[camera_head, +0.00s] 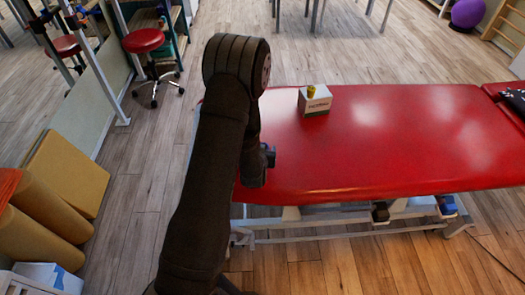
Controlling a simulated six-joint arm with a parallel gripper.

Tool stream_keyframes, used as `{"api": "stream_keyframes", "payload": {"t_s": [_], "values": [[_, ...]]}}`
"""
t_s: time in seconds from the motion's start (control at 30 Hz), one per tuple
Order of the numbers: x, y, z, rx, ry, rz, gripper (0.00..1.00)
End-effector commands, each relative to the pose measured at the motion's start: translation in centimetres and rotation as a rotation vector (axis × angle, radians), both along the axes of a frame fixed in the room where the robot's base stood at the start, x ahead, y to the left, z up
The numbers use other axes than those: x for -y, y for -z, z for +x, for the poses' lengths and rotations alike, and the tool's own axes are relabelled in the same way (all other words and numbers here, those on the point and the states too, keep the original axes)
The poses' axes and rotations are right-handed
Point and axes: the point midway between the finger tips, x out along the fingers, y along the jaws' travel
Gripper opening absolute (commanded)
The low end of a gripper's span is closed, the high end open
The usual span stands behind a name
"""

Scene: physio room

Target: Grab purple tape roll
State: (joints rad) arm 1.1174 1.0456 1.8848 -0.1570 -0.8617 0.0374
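I cannot make out a purple tape roll in this view; my arm hides part of the red treatment table (400,150). My gripper (268,156) is at the left end of the table, beside my dark arm. It is small and partly hidden, so I cannot tell if it is open or shut, or whether it holds anything.
A dark item (514,99) lies at the right end. The middle of the table is clear. A red stool (144,41) stands at upper left.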

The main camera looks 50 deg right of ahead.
Motion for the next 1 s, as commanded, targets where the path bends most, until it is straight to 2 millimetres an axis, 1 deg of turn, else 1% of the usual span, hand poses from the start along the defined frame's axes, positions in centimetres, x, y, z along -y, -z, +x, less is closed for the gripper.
{"api": "stream_keyframes", "payload": {"t_s": [0.03,0.17,0.2,0.47,0.63,0.77,0.93,0.97,1.0], "values": [[0.0,0.0,0.0,0.000,0.000,0.000,0.54],[0.0,0.0,0.0,0.000,0.000,0.000,0.28],[0.0,0.0,0.0,0.000,0.000,0.000,0.25],[0.0,-0.1,0.0,0.000,0.000,0.000,0.25],[0.0,-0.7,0.0,0.001,0.000,-0.002,0.25],[0.0,-1.8,0.0,0.001,0.000,-0.001,0.25],[0.1,-4.2,0.0,0.001,0.000,-0.004,0.25],[0.1,-4.6,-0.3,0.001,0.002,-0.004,0.25],[0.1,-5.0,-1.6,0.000,0.006,-0.002,0.25]]}}
